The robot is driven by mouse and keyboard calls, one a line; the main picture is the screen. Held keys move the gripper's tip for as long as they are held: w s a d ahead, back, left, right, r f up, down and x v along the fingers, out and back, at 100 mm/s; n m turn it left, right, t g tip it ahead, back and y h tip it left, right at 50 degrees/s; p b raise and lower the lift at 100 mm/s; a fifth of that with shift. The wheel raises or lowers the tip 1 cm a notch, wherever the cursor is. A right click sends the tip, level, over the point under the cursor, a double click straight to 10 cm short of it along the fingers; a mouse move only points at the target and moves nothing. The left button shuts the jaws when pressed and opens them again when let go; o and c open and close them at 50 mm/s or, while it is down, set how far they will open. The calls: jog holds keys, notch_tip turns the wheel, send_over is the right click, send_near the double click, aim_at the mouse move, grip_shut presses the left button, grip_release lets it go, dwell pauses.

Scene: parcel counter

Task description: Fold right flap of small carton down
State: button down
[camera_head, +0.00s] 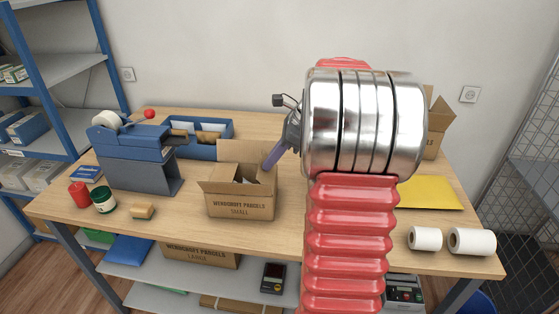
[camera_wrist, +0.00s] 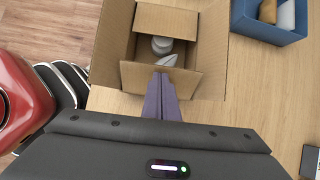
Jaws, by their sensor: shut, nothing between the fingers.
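The small carton (camera_head: 240,207) stands on the table with its top open and its back flap (camera_head: 243,151) upright. In the wrist view its right flap (camera_wrist: 143,76) is at the near side of the opening and leans inward over part of it. The opposite, left flap (camera_wrist: 168,21) also covers part of the opening. Pale items (camera_wrist: 164,47) show inside between them. My gripper (camera_head: 268,165) is shut and empty, angled down at the carton's right side. Its purple fingertips (camera_wrist: 160,76) overlap the right flap; whether they touch it is unclear.
A blue bin (camera_head: 213,152) is behind the carton, a tape machine (camera_head: 138,158) to its left and a tan block (camera_head: 142,211) at front left. A yellow envelope (camera_head: 430,192) and white rolls (camera_head: 471,242) lie to the right. Bare tabletop lies before the carton.

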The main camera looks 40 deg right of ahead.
jog(key=x, duration=0.2)
jog(key=shift+w+a+f, duration=0.1)
jog(key=shift+w+a, duration=0.15)
jog(key=shift+w+a+f, duration=0.15)
jog(key=shift+w+f, duration=0.05)
jog(key=shift+f, duration=0.5)
notch_tip(320, 180, up, 9)
jog(key=shift+f, duration=0.2)
jog(key=shift+r, duration=0.2)
dwell(0.5)
